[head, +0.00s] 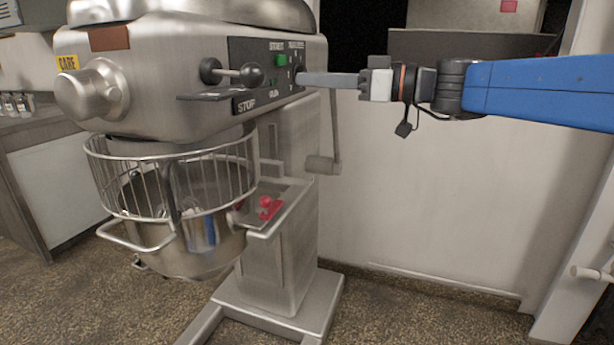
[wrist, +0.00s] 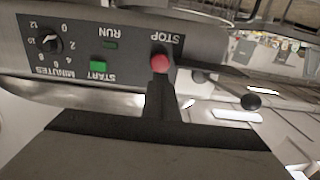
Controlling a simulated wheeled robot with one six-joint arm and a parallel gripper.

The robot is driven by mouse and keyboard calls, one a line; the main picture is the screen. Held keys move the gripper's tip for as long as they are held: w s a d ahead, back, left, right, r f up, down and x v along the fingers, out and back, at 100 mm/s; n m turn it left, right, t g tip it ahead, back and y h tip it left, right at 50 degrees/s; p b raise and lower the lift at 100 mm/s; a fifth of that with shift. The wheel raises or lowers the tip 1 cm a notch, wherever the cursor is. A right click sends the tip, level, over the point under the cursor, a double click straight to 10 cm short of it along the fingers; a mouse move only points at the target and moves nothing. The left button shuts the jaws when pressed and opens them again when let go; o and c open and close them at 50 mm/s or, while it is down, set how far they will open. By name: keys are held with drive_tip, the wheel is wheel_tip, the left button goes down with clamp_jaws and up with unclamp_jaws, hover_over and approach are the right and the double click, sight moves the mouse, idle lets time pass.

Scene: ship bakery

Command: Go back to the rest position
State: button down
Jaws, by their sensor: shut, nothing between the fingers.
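My gripper (head: 304,79) reaches in from the right in the head view, its fingers level and together at the right end of the mixer's control panel (head: 262,58). The gripper is shut and empty. In the wrist view the closed fingers (wrist: 161,84) point at the panel, which appears upside down. Their tip lies just below the red STOP button (wrist: 160,63) in the picture. I cannot tell whether it touches. The green START button (wrist: 98,66), the small RUN light (wrist: 110,45) and the black MINUTES dial (wrist: 46,40) show to the left.
The large steel mixer (head: 165,85) stands at left with a wire bowl guard (head: 100,170) and steel bowl (head: 170,258). A black-knobbed lever (head: 250,75) sticks out from its front. A crank handle (head: 323,165) hangs at its right side. Floor (head: 430,315) at front right is clear.

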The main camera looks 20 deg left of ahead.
drive_tip(key=s+d+f+m+t+h, duration=0.1)
drive_tip(key=s+d+f+m+h, duration=0.4)
drive_tip(key=d+f, duration=0.8)
drive_tip(key=s+d+f+m+t+h, duration=0.1)
drive_tip(key=s+d+f+m+h, duration=0.5)
drive_tip(key=d+f, duration=0.8)
drive_tip(key=s+d+f+m+t+h, duration=0.1)
drive_tip(key=s+d+f+m+h, duration=0.5)
drive_tip(key=d, duration=1.2)
drive_tip(key=s+f+h, duration=0.1)
drive_tip(key=s+f, duration=0.3)
drive_tip(key=f, duration=0.3)
drive_tip(key=shift+f+t, duration=0.2)
drive_tip(key=shift+t, duration=0.1)
